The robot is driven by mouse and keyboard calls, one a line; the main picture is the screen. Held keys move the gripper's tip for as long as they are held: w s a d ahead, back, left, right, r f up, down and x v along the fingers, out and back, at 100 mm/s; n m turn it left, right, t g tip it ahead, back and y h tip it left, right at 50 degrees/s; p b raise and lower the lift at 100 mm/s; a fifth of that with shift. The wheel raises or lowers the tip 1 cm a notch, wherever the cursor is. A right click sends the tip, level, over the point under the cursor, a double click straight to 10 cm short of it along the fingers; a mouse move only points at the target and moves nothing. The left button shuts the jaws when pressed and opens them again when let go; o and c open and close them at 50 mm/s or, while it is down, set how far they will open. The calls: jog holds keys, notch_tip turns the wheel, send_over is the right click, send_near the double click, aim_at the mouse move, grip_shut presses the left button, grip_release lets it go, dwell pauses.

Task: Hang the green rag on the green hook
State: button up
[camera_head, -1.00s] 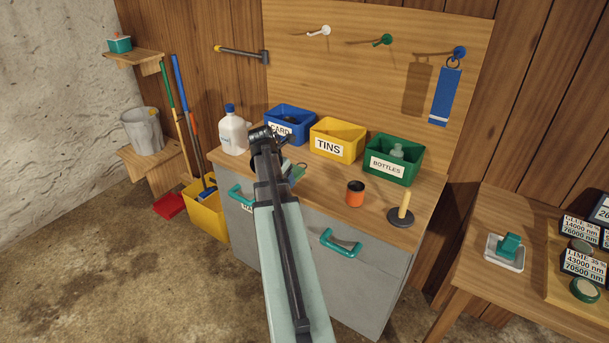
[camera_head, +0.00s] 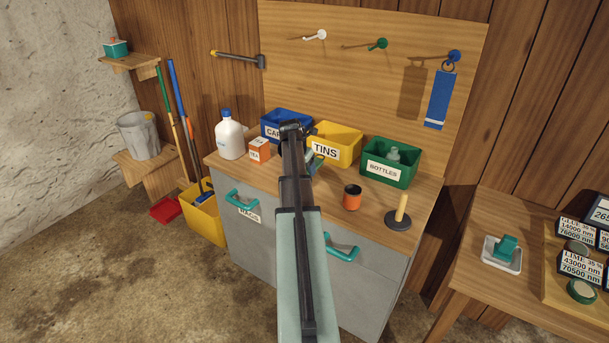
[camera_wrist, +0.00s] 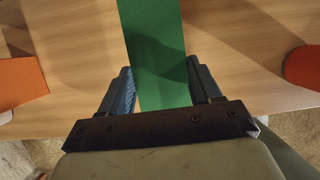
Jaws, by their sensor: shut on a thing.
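The green rag (camera_wrist: 155,50) is a flat strip in the wrist view, running from between my fingers to the top edge. My gripper (camera_wrist: 160,72) is shut on it, with one blue-grey finger on each side. In the head view my arm hides most of the gripper, and only a small blue-green patch shows right of the arm above the bench; I cannot tell whether it is finger or rag. The green hook (camera_head: 382,43) is on the wooden backboard (camera_head: 340,80), between a white hook (camera_head: 321,34) and a blue hook (camera_head: 454,55). The green hook is empty.
A blue rag (camera_head: 440,97) hangs from the blue hook. Blue (camera_head: 272,117), yellow (camera_head: 346,133) and green (camera_head: 407,172) bins line the back of the bench. An orange can (camera_head: 352,200), a plunger-like stand (camera_head: 398,220), a small orange box (camera_head: 260,148) and a white jug (camera_head: 229,138) stand there too.

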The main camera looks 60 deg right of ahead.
jog(key=shift+d+f, duration=0.2)
jog(key=shift+f, duration=1.6)
jog(key=o, duration=1.1)
jog(key=shift+f, duration=0.1)
jog(key=shift+c, duration=0.2)
jog(key=v, duration=1.3)
jog(key=shift+s+a+r, duration=0.25)
jog(key=shift+a, duration=0.05)
